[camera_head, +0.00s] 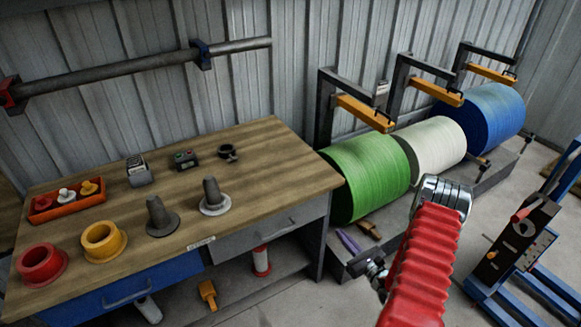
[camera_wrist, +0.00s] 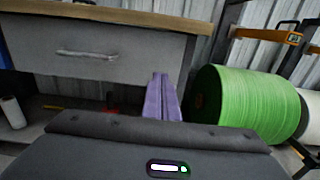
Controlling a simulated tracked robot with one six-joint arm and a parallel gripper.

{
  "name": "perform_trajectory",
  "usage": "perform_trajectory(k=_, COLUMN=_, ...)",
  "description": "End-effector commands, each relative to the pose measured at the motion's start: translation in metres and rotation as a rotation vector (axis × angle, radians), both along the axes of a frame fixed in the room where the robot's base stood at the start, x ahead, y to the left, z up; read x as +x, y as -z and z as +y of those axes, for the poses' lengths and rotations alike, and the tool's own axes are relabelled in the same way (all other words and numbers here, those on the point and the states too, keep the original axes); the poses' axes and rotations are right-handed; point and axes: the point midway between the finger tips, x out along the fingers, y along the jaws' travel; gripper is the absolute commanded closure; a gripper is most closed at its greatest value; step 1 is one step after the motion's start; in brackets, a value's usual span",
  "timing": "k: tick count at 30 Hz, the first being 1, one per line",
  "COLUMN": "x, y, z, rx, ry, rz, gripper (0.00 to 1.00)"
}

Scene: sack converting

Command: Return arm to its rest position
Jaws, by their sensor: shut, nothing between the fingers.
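My red arm reaches up from the bottom right of the head view and bends at a metal joint. My gripper (camera_head: 345,236) is at its end, with purple fingers pointing toward the gap between the workbench and the green roll. In the wrist view my gripper (camera_wrist: 161,80) shows its two purple fingers side by side, shut, with nothing between them. It is in front of the workbench drawer's right end and left of the green roll (camera_wrist: 250,102). Part of the gripper's body is hidden behind my arm in the head view.
The workbench (camera_head: 270,160) carries flanged cones, red and yellow rings and an orange tray (camera_head: 66,203). Green (camera_head: 370,172), white (camera_head: 432,145) and blue (camera_head: 484,115) rolls stand right of it under brackets. A blue-framed stand (camera_head: 515,240) is at the right. Grey floor lies between.

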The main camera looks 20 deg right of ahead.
Motion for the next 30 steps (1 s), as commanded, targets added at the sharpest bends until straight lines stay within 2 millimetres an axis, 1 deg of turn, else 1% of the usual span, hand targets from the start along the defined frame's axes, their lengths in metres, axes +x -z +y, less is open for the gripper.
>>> perform_trajectory(k=5, x=0.0, y=0.003, z=0.0, rx=0.001, ry=-0.001, rz=0.01, gripper=1.0)
perform_trajectory(k=8, x=-0.002, y=0.009, z=0.011, rx=0.002, ry=-0.041, rz=0.036, gripper=1.0)
perform_trajectory(k=11, x=-0.009, y=0.018, z=0.032, rx=0.009, ry=-0.116, rz=0.073, gripper=1.0)
perform_trajectory(k=14, x=-0.021, y=0.027, z=0.062, rx=0.018, ry=-0.216, rz=0.117, gripper=1.0)
perform_trajectory(k=16, x=-0.029, y=0.025, z=0.08, rx=0.01, ry=-0.293, rz=0.139, gripper=1.0)
perform_trajectory(k=20, x=-0.043, y=0.012, z=0.111, rx=-0.03, ry=-0.444, rz=0.168, gripper=1.0)
perform_trajectory(k=24, x=-0.058, y=-0.01, z=0.143, rx=-0.108, ry=-0.622, rz=0.192, gripper=1.0)
perform_trajectory(k=30, x=-0.08, y=-0.04, z=0.177, rx=-0.239, ry=-0.843, rz=0.213, gripper=1.0)
